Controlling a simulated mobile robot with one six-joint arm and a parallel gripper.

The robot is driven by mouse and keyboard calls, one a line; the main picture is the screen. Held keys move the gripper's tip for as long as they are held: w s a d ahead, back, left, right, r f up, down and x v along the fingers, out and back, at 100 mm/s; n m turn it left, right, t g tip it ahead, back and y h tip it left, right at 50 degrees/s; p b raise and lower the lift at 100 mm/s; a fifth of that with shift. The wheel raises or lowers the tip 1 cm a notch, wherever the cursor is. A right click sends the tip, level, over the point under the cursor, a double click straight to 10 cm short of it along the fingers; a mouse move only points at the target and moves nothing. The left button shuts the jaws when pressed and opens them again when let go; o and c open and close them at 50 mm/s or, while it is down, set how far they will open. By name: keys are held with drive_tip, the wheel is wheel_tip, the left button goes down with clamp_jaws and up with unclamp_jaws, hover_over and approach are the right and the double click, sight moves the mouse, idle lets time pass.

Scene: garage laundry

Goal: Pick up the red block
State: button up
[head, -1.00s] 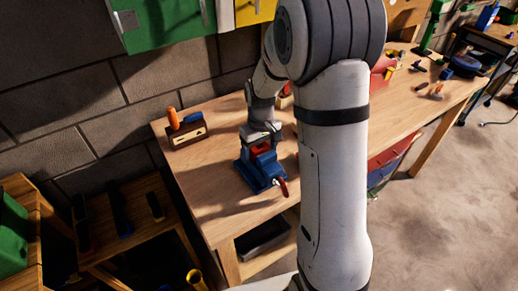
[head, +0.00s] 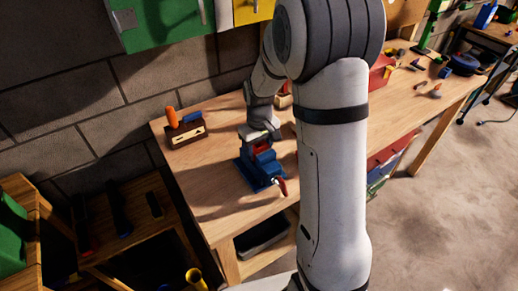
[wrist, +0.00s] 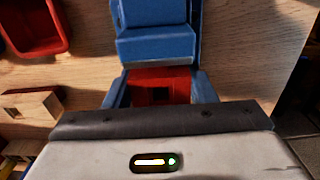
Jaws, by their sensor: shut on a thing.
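The red block (wrist: 158,86) sits between the two fingers of my gripper (wrist: 160,92) in the wrist view, with a dark square mark on its face. My gripper is shut on it. Just beyond it is the blue vise (wrist: 157,42); I cannot tell whether the block still touches it. In the head view the blue vise (head: 262,173) stands on the workbench, with a red handle at its front. A small part of the red block (head: 261,148) shows under my gripper, close above the vise. Most of the block is hidden.
The wooden workbench (head: 214,186) is bare to the left of the vise. A wooden block with an orange-handled tool (head: 184,129) stands near the back wall. A red bin (wrist: 32,28) and a small wooden block (wrist: 30,108) lie left in the wrist view. Cabinets hang above.

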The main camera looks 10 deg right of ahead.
wheel_tip(320, 180, up, 7)
drive_tip(key=p, duration=0.5)
drive_tip(key=s+d+b, duration=0.1)
drive_tip(key=s+d, duration=0.1)
drive_tip(key=s, duration=0.6)
drive_tip(key=s+d+b, duration=0.1)
drive_tip(key=s+d, duration=0.2)
drive_tip(key=s, duration=0.6)
drive_tip(key=shift+s+d, duration=0.15)
drive_tip(key=shift+d, duration=0.15)
